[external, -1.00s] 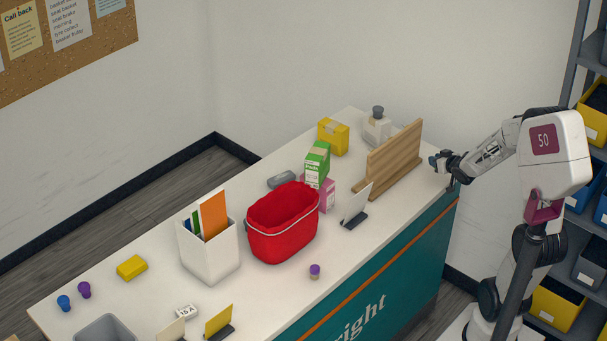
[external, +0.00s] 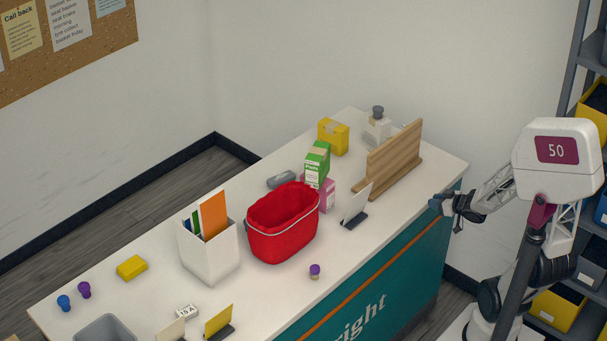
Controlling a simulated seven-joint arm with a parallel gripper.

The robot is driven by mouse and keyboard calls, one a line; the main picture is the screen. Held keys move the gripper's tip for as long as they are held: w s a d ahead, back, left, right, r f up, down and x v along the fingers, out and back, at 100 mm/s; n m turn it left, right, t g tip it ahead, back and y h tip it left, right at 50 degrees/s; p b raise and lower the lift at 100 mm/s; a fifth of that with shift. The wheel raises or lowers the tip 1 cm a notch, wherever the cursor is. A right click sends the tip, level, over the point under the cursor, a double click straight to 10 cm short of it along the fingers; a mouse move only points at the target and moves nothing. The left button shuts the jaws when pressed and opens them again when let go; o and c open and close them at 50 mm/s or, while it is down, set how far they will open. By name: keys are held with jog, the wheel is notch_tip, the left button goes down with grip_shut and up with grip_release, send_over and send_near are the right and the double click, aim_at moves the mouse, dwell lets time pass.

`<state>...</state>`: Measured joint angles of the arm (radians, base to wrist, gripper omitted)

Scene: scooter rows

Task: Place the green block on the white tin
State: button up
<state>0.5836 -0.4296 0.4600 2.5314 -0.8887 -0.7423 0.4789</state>
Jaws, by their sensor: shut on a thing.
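My gripper (external: 457,225) is at the right end of the counter, beside its front right edge and low over the teal front. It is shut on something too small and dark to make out. I cannot pick out a loose green block; a green and white carton (external: 317,164) stands near the middle of the counter, well left of my gripper. I cannot identify a white tin for sure. A white open-topped holder (external: 208,254) with coloured sheets stands left of the red basket.
The rack is nearest my gripper. Shelves (external: 572,75) stand at right.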

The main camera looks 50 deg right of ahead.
jog(key=shift+w, duration=0.1)
send_over(398, 191)
jog(key=s, duration=0.2)
jog(key=shift+w+a+f, duration=0.1)
jog(key=shift+a+f, duration=0.3)
jog(key=shift+f, duration=0.25)
jog(key=shift+w+d, duration=0.25)
jog(key=shift+w, duration=0.35)
jog(key=shift+w+d+f, duration=0.1)
jog(key=shift+w+f, duration=0.15)
jog(key=shift+f, duration=1.4)
jog(key=shift+f, duration=0.15)
jog(key=o, duration=0.9)
